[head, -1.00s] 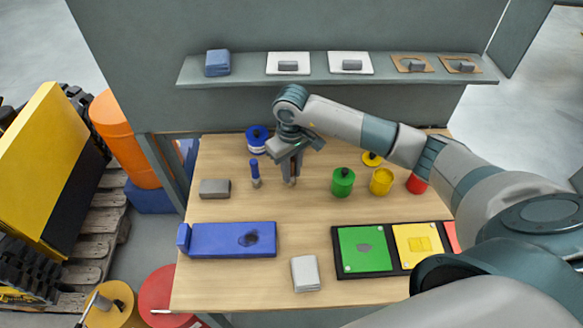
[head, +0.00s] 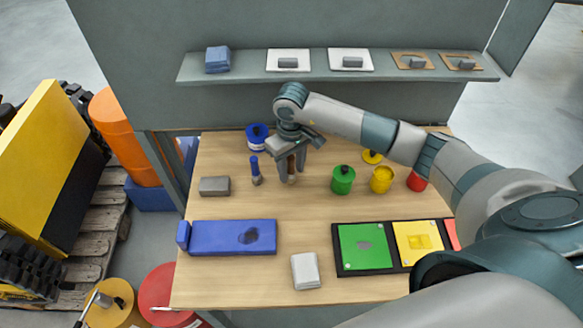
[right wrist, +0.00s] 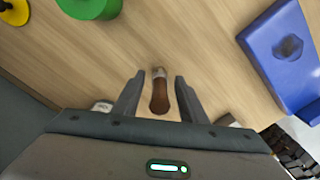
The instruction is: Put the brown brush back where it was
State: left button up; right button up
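The brown brush (head: 292,179) stands on the wooden table, bristle end down, just right of the blue brush (head: 255,171). My right gripper (head: 290,170) is around it from above. In the right wrist view the brush's brown handle (right wrist: 160,97) and pale lower part lie between the two fingers (right wrist: 159,92), with a gap on each side, so the gripper is open and not touching it. In the head view a finger partly hides the handle. My left gripper is in no view.
Green (head: 342,182) and yellow (head: 381,181) cans stand to the right. A grey block (head: 214,186) and a blue board (head: 215,239) are left and in front. The table directly in front of the brush is clear.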

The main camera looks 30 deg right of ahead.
jog(key=shift+r, duration=0.2)
notch_tip(320, 180, up, 11)
jog(key=b, duration=0.5)
jog(key=shift+f, duration=0.2)
jog(key=shift+r, duration=0.55)
